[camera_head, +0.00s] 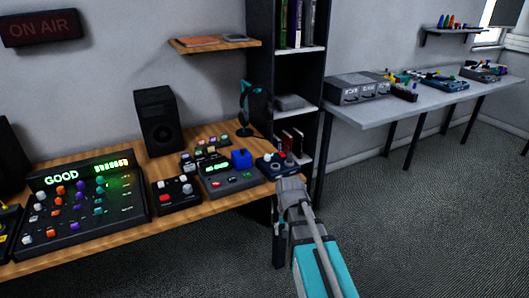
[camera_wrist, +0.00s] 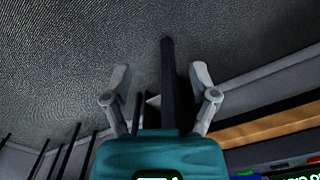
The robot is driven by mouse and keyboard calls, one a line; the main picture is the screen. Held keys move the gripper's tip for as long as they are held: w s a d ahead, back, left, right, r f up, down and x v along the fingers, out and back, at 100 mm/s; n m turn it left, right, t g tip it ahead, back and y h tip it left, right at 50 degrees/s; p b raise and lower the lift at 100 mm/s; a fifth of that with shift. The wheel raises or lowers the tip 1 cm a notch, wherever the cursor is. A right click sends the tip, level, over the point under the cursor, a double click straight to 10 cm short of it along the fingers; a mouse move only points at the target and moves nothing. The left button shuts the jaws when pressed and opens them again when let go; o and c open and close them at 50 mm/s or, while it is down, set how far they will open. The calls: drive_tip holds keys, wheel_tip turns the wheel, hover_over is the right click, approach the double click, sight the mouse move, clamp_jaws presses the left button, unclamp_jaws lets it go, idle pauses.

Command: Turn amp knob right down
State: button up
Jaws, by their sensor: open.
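My gripper (camera_wrist: 160,80) is open and empty in the wrist view, its two grey fingers spread over the floor and a dark post. In the head view my gripper (camera_head: 291,186) is at the right end of the wooden desk, just in front of a small dark box with knobs (camera_head: 277,164). My gripper partly overlaps that corner, and whether it touches is unclear. A grey unit with several round dials (camera_head: 357,90) stands on the far grey table. No label shows which unit is the amp, and knob positions are too small to read.
A dark shelf (camera_head: 259,70) stands behind. Carpet (camera_head: 430,220) is clear at right.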

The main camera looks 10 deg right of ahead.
sight(267, 155)
drive_tip(key=w+r+m+p, duration=0.5)
drive_tip(key=w+r, duration=0.1)
drive_tip(key=w, duration=0.7)
drive_tip(key=w+r+m+p, duration=0.5)
drive_tip(key=w+r+p, duration=0.1)
drive_tip(key=w, duration=0.6)
drive_tip(key=w+r+m+p, duration=0.5)
drive_tip(key=w+r+p, duration=0.1)
drive_tip(key=w, duration=0.7)
drive_tip(key=shift+w+r+m, duration=0.35)
drive_tip(key=shift+m, duration=0.05)
drive_tip(key=shift+d+f, duration=0.1)
drive_tip(key=shift+f, duration=0.1)
wheel_tip(267, 155, down, 13)
drive_tip(key=b, duration=1.3)
drive_tip(key=shift+f, duration=0.2)
